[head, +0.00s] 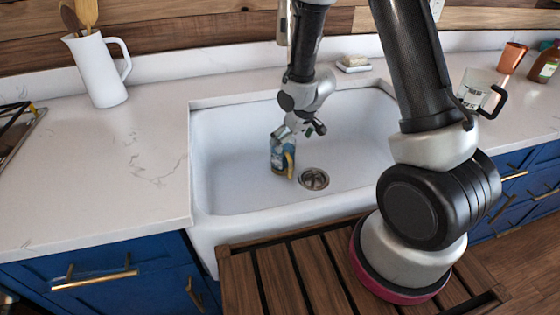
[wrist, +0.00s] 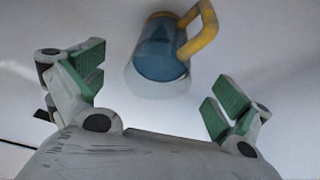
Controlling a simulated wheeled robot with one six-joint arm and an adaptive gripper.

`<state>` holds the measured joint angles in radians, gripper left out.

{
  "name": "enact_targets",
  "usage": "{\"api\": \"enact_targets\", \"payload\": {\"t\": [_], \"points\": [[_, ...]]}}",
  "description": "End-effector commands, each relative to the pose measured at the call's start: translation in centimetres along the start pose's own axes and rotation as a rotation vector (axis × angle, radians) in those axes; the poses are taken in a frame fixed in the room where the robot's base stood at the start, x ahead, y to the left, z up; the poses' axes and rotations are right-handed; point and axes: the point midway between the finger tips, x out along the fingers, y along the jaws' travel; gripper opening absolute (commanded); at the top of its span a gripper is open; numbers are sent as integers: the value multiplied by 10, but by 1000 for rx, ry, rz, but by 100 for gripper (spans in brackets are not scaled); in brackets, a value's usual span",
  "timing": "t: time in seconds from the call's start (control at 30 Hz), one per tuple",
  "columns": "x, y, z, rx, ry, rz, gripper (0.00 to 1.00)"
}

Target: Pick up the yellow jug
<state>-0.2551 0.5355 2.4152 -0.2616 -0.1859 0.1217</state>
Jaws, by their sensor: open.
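The jug (head: 277,156) stands in the white sink, left of the drain. It has a blue body and a yellow handle, and its handle faces right in the head view. The wrist view shows the blue body, yellow rim and yellow handle of the jug (wrist: 160,50), with a pale, whitish band at the near end. My gripper (head: 302,129) is just above and slightly right of the jug. Its green-padded fingers (wrist: 155,92) are spread wide and empty. The jug lies beyond the fingertips, not between them. The gripper partly overlaps the jug's top in the head view.
The sink (head: 235,150) has raised walls around the jug, and a drain (head: 314,179) lies close to its right. A white pitcher with wooden utensils (head: 98,70) stands on the left counter. A clear measuring jug (head: 478,88) stands on the right counter. A soap dish (head: 353,65) sits behind.

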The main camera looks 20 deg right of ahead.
Motion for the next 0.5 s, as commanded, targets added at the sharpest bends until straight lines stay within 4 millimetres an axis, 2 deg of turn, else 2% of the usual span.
{"api": "enact_targets", "payload": {"t": [0.27,0.5], "points": [[26,-1,-5,8,18,-3,100],[62,-3,-5,8,17,-2,100]]}}
